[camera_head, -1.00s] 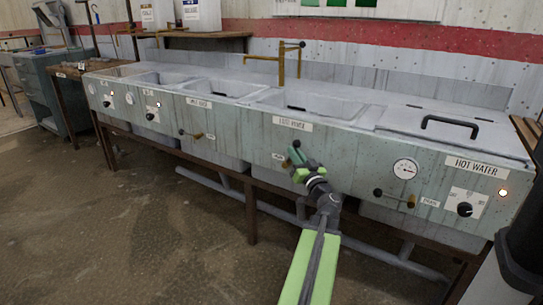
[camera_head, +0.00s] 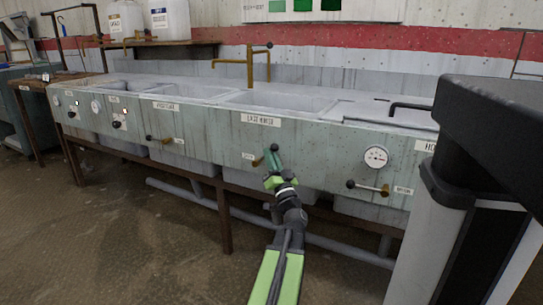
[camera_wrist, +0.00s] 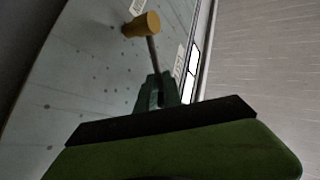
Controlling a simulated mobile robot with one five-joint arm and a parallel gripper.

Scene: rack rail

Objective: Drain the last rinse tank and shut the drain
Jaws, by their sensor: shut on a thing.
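The last rinse tank (camera_head: 232,101) is an open grey basin in the long pale-green rinse unit, with a LAST RINSE label (camera_head: 261,119) on its front. How much water is in it cannot be told. Its drain valve has a brass hub (camera_head: 258,161) on the front panel below the label; the hub also shows in the wrist view (camera_wrist: 141,25). My gripper (camera_head: 272,156) is shut on the thin drain lever (camera_wrist: 153,52), just right of the hub in the head view. The jaws hide the lever's far end.
Similar drain levers sit on the same front: one at left (camera_head: 158,139) and one at right (camera_head: 368,188) below a round gauge (camera_head: 376,157). A grey pipe (camera_head: 330,243) runs low under the tanks. Open concrete floor (camera_head: 150,250) lies in front.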

